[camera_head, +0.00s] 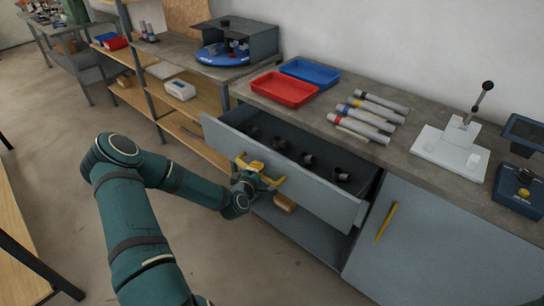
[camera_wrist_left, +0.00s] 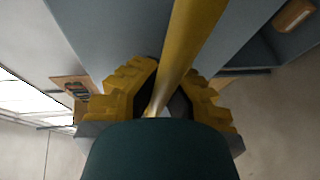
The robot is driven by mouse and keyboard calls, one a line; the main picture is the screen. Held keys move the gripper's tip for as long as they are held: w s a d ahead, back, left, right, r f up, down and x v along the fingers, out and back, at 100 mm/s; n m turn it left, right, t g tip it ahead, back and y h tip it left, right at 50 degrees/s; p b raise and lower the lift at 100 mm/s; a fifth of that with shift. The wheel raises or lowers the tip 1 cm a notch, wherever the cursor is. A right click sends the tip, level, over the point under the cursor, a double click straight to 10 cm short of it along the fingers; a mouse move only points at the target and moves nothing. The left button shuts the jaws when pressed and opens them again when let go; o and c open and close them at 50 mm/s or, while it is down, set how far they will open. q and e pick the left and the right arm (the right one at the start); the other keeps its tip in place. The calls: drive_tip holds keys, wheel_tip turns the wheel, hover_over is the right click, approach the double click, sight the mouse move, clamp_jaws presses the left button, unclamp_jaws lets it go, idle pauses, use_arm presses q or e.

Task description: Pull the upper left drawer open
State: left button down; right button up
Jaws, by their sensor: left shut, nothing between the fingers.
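The upper left drawer (camera_head: 325,193) of the grey workbench stands pulled out, and several dark round parts lie inside it. Its yellow handle (camera_head: 272,180) is on the drawer front, partly covered by my left gripper (camera_head: 254,170). In the left wrist view the handle (camera_wrist_left: 190,38) runs down between the yellow fingers of my left gripper (camera_wrist_left: 168,100). The gripper is shut at the handle with nothing gripped; the exact contact is hidden. My right gripper is out of view.
A red tray (camera_head: 284,88), a blue tray (camera_head: 310,72), several grey cylinders (camera_head: 365,118) and a white lever press (camera_head: 452,140) stand on the bench top. A cabinet door with a yellow handle (camera_head: 386,221) is right of the drawer. Shelving (camera_head: 185,95) stands to the left.

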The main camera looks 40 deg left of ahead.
use_arm(q)
drive_tip(key=s, duration=0.9)
drive_tip(key=shift+s+a+p, duration=0.2)
drive_tip(key=shift+a+p, duration=0.1)
drive_tip(key=shift+a, duration=0.05)
drive_tip(key=c, duration=1)
unclamp_jaws()
drive_tip(key=shift+s, duration=0.1)
drive_tip(key=v, duration=0.7)
drive_tip(key=shift+s+d+f, duration=0.1)
drive_tip(key=shift+s, duration=0.15)
